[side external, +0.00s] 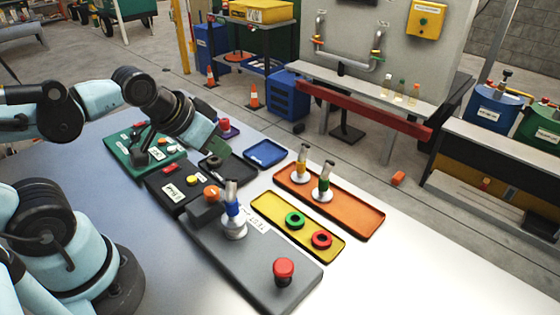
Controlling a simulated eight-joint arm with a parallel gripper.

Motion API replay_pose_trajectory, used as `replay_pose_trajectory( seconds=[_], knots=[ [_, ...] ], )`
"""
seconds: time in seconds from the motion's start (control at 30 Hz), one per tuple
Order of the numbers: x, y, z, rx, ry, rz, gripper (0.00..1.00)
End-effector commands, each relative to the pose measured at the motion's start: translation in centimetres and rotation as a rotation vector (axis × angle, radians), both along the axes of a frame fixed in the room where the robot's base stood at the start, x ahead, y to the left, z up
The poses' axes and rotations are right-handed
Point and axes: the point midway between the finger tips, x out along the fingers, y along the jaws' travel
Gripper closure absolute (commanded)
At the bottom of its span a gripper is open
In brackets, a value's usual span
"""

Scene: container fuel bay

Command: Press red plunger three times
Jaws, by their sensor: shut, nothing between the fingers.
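The red plunger (283,268) is a round red cap on a dark collar. It stands upright near the right front end of a grey plate (262,282). My gripper (146,156) is at the far left of the work, by the green panel, well away from the plunger. Its fingers are small and dark in this view, and they look shut and empty. My wrist hides part of the panels behind it. Nothing touches the red plunger.
A yellow tray (265,207) holds green and red rings. An orange tray (365,222) holds two upright fittings. The table right of the plunger is clear.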

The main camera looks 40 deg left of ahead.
Motion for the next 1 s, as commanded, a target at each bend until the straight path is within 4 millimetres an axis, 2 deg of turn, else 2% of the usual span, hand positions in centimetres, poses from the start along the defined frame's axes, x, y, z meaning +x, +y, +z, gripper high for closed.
replay_pose_trajectory(
  seconds=[0.57,0.67,0.77,0.87,1.0],
  knots=[
    [0.0,0.0,0.0,0.0,0.0,0.0,1.0],
    [0.0,-0.6,0.1,-0.013,-0.004,-0.008,1.0],
    [0.2,-2.3,0.3,-0.049,-0.014,-0.03,1.0],
    [0.1,-5.2,0.8,-0.116,-0.024,-0.065,1.0],
    [-0.7,-10.3,1.6,-0.241,-0.026,-0.122,1.0]
  ],
)
